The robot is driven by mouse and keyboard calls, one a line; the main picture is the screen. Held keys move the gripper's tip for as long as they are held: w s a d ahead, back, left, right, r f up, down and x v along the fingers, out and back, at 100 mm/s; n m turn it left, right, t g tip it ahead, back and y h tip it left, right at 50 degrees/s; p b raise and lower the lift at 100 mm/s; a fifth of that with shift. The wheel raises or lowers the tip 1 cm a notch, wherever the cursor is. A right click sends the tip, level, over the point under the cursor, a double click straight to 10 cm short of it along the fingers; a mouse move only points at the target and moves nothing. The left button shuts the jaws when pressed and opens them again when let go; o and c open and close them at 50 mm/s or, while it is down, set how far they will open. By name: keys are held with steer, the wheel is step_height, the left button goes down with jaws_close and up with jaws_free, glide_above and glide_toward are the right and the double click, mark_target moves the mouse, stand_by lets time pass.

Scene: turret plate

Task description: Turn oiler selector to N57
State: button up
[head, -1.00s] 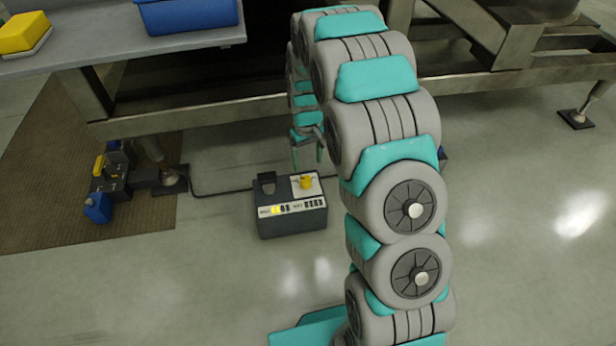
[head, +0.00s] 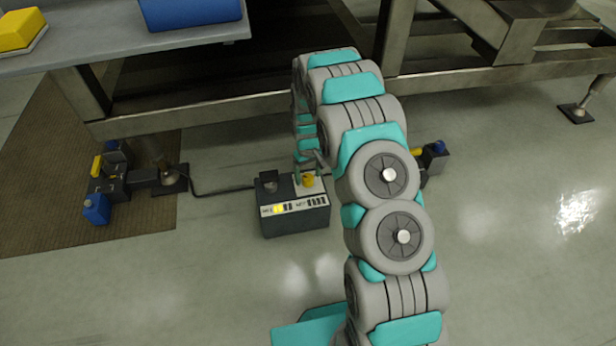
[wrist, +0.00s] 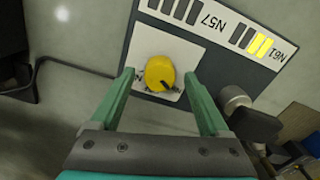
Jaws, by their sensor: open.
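The oiler selector box (head: 295,222) is a dark box on the floor with a white label strip on its front edge. Its yellow round knob (head: 308,181) sits on a white plate; it also shows in the wrist view (wrist: 158,72), where its black mark points to the lower right. The N57 label (wrist: 211,21) has dark bars beside it. The N61 label (wrist: 268,53) has yellow bars among dark ones. My gripper (wrist: 159,76) is open, pointing at the plate, with one teal finger on each side of the knob in the picture. I cannot tell whether they touch it.
A black cable (head: 220,192) runs left to a blue and yellow unit (head: 97,208). A metal frame beam (head: 200,111) passes behind. The floor in front is clear.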

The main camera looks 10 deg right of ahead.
steer(key=shift+f, duration=0.6)
steer(key=shift+c, duration=0.2)
jaws_close()
